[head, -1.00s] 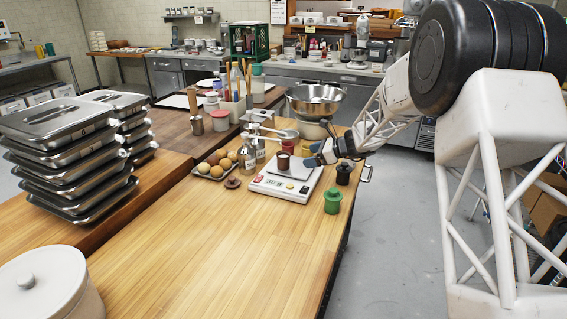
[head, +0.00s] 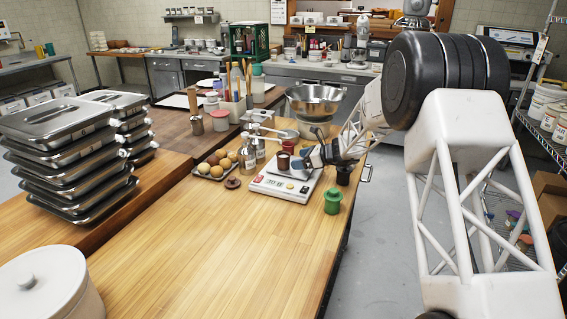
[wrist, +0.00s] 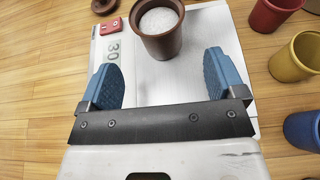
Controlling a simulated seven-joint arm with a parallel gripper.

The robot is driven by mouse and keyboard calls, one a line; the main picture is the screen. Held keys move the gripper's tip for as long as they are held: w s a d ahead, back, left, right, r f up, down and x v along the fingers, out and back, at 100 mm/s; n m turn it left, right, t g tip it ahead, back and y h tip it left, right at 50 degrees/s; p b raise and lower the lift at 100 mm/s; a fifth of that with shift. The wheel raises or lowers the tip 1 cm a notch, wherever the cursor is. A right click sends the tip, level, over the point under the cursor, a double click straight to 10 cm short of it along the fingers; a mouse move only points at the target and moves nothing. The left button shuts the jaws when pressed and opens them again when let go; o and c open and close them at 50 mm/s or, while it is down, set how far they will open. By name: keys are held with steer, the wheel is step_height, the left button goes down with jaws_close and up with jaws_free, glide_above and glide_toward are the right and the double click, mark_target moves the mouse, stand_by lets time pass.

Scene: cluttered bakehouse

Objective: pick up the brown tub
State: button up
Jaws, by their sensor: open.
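The brown tub (head: 283,162) stands upright on the white kitchen scale (head: 264,184) on the wooden table. In the wrist view the brown tub (wrist: 160,33) is open at the top with something white and grainy inside. My gripper (head: 301,160) is at the tub's right side in the head view. In the wrist view my gripper (wrist: 164,77) has its two blue fingers wide apart, with nothing between them. The tub lies just beyond the fingertips, roughly centred between them. I cannot tell from the pictures whether a finger touches it.
A green tub (head: 332,201) stands right of the scale. Red (wrist: 268,12), yellow (wrist: 297,58) and blue (wrist: 303,130) tubs stand close by. The table's front is clear.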

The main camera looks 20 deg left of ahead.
mark_target(287, 160)
steer(key=shift+a+f, duration=0.15)
steer(key=shift+a, duration=0.25)
steer(key=shift+a, duration=0.1)
steer(key=shift+x, duration=2.55)
steer(key=c, duration=1.1)
